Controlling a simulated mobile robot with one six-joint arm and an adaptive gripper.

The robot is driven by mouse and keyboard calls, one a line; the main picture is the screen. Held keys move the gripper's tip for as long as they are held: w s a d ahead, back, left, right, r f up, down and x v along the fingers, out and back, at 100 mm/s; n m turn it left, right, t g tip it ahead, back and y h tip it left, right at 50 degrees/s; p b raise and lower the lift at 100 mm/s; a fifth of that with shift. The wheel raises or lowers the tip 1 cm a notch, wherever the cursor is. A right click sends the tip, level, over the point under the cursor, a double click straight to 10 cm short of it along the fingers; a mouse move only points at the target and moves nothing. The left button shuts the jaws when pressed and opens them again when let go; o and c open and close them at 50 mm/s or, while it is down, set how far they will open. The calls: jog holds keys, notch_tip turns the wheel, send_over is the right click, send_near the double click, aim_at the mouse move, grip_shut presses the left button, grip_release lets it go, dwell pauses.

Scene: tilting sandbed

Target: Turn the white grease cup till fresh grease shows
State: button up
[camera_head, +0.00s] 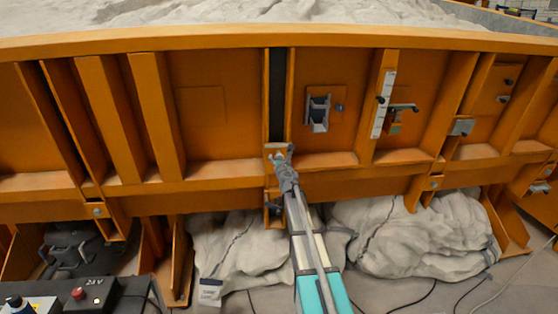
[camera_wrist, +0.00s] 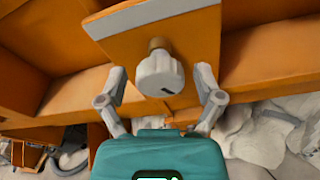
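The white grease cup (camera_wrist: 159,75) shows in the wrist view as a ribbed white knob with a dark slot. It sits on a brass fitting (camera_wrist: 158,44) below an orange plate (camera_wrist: 150,25). My gripper (camera_wrist: 162,80) is open, with one finger on each side of the cup and a gap on both sides. In the head view my gripper (camera_head: 279,155) is at the orange bracket under the dark vertical strip, and it hides the cup there. No grease can be made out on the fitting.
The orange sandbed wall (camera_head: 225,140) has upright ribs around my arm. A lever (camera_head: 403,108) and a white scale (camera_head: 384,105) are to the right. Pale bags (camera_head: 415,235) lie below on the floor. A control box with a red button (camera_head: 78,294) is at lower left.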

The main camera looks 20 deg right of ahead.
jog(key=c, duration=1)
jog(key=shift+m, duration=0.3)
jog(key=m+y+b, duration=0.1)
jog(key=m, duration=0.3)
jog(key=shift+t, duration=0.4)
jog(key=m+y+b, duration=0.1)
jog(key=m, duration=0.3)
jog(key=shift+a+m+t, duration=0.1)
jog(key=shift+m+t, duration=0.2)
jog(key=shift+r, duration=0.1)
jog(key=o, duration=1.2)
